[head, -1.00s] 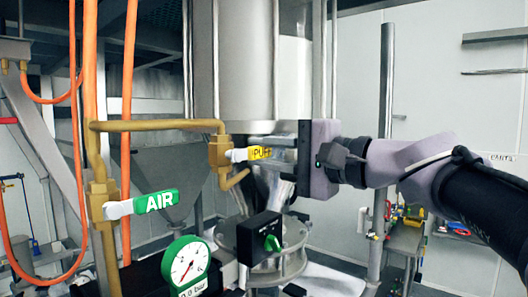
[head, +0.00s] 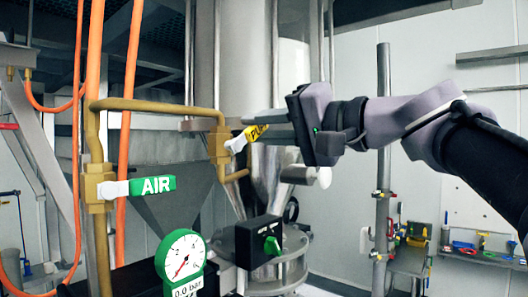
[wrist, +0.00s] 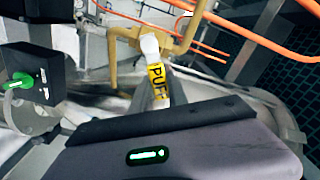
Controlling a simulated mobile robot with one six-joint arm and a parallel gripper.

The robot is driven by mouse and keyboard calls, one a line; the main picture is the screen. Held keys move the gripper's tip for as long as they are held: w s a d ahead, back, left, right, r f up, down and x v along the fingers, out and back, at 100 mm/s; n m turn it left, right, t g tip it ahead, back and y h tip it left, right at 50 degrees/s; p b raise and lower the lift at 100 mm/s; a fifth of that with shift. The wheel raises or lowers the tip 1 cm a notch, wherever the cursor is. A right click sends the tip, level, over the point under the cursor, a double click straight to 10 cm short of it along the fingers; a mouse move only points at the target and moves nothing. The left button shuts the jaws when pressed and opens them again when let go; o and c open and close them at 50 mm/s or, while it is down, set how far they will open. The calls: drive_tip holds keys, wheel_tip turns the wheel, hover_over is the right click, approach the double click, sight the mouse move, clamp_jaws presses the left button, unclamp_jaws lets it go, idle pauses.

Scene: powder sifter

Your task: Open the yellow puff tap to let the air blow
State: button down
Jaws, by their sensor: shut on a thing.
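The yellow puff tap handle (head: 246,138) sits on a brass valve (head: 219,146) at the end of the brass pipe. It tilts up to the right, its white root at the valve and its yellow sleeve at the far end. My gripper (head: 270,128) comes from the right and is shut on the yellow end, hiding part of the lettering. In the wrist view the handle (wrist: 157,80) runs from the valve towards my gripper, with PUFF readable. The fingertips are hard to make out there.
The green AIR handle (head: 152,186) lies level at the left. Below stand a gauge (head: 182,256) labelled 0.0 bar and a black box with a green knob (head: 262,242). The steel vessel (head: 245,60) is close behind my gripper. Orange hoses (head: 128,90) hang at left.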

sight(248, 131)
drive_tip(key=n+b, duration=0.1)
drive_tip(key=r+n, duration=0.1)
drive_tip(key=shift+s+a+n+b, duration=0.3)
drive_tip(key=shift+s+n+b, duration=0.05)
drive_tip(key=shift+n+b, duration=0.05)
drive_tip(key=n, duration=0.1)
drive_tip(key=s+n+b, duration=0.1)
drive_tip(key=shift+a+r+n, duration=0.3)
drive_tip(key=shift+r+n, duration=0.1)
drive_tip(key=n, duration=0.1)
drive_tip(key=b, duration=0.1)
drive_tip(key=n, duration=0.1)
drive_tip(key=shift+s+a+r+n, duration=0.3)
drive_tip(key=shift+s, duration=0.05)
drive_tip(key=shift+s+a+r+n+b, duration=0.1)
drive_tip(key=shift+s+a+n+b, duration=0.15)
drive_tip(key=shift+n, duration=0.35)
drive_tip(key=shift+s+a+r+n+b, duration=0.1)
drive_tip(key=shift+s+n+b, duration=0.1)
drive_tip(key=shift+n+b, duration=0.3)
drive_tip(key=shift+s+a+r+n+b, duration=0.1)
drive_tip(key=shift+s+a+n+b, duration=0.1)
drive_tip(key=shift+n, duration=0.5)
